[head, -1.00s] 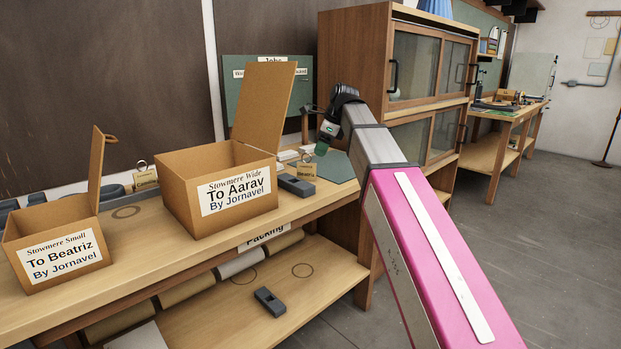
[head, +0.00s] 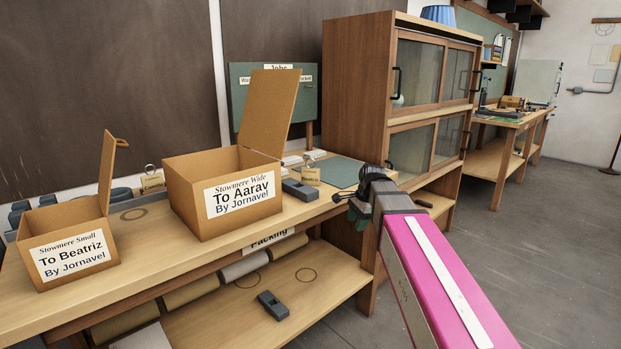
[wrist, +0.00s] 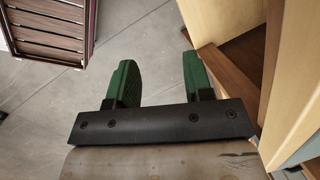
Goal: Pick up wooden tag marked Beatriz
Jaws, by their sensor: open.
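A small tan wooden tag (head: 310,176) with a ring stands on the packing bench, right of the Aarav box. Its lettering is too small to read surely. A second tan tag (head: 152,182) with a ring stands between the two boxes; its lettering is also unclear. My gripper (head: 358,214) is at the bench's right front edge, to the right of and nearer than the first tag. In the wrist view my gripper (wrist: 160,80) has its green fingers apart, with nothing between them but floor behind. No tag shows in the wrist view.
The open Beatriz box (head: 75,250) and open Aarav box (head: 225,200) stand on the packing bench (head: 190,262). A grey block (head: 299,190) sits by the first tag, with a green mat (head: 340,170) behind. A wooden cabinet (head: 355,85) rises at the bench's right end.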

